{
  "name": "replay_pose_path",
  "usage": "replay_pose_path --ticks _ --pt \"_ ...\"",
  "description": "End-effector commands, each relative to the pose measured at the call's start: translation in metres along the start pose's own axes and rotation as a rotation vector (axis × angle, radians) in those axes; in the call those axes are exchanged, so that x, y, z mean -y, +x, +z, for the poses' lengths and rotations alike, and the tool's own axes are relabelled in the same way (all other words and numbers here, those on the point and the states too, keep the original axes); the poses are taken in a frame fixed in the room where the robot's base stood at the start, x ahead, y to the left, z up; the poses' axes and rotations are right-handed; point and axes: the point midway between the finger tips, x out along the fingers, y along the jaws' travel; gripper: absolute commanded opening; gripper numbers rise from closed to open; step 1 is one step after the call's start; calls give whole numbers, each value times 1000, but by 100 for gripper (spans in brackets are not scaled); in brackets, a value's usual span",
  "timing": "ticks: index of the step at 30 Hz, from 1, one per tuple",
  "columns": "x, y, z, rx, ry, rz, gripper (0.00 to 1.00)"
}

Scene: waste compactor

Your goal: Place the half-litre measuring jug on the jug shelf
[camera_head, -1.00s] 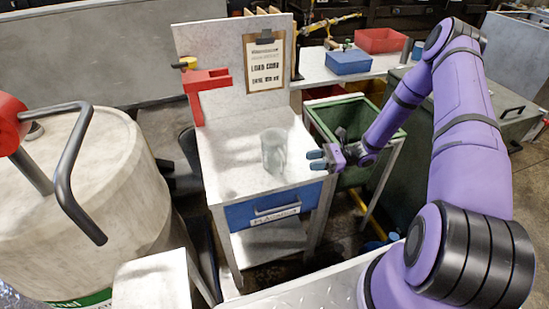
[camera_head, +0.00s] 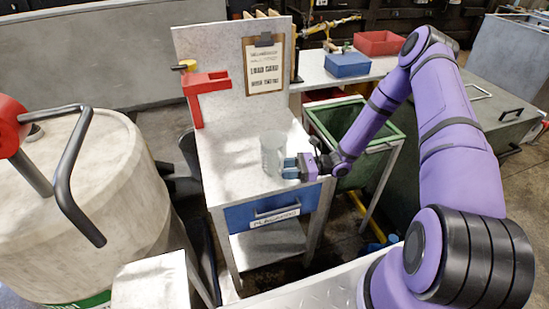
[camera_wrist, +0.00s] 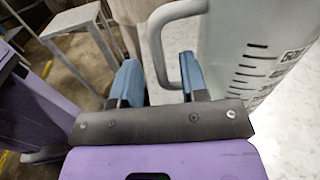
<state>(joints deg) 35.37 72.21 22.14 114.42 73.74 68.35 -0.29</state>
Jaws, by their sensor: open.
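The measuring jug (camera_head: 273,153) is a translucent grey cup standing upright on the white top of a small bench (camera_head: 226,160). In the wrist view the jug (camera_wrist: 250,60) fills the right side with dark graduation marks, and its looped handle (camera_wrist: 165,40) reaches in between my blue fingers. My gripper (camera_head: 290,168) is at the jug's right side, low over the bench top. In the wrist view my gripper (camera_wrist: 160,85) is open, one finger on each side of the handle. I cannot tell whether a finger touches it. I cannot identify the jug shelf for certain.
A blue drawer (camera_head: 265,210) is under the bench top, with a lower shelf (camera_head: 268,240) below. A clipboard (camera_head: 264,65) and red bracket (camera_head: 205,85) are on the backboard. A green bin (camera_head: 395,137) stands right; a large drum (camera_head: 90,190) stands left.

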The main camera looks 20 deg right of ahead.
Motion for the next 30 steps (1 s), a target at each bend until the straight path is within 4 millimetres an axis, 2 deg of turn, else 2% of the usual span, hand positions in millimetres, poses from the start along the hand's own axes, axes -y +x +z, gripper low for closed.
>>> replay_pose_path --ticks 4,11,16,30 --pt "0 16 0 1 -1 0 40" --pt "1 18 0 0 -1 0 40" --pt "1 18 0 0 -1 0 1" --pt "1 17 4 0 -2 -1 0"
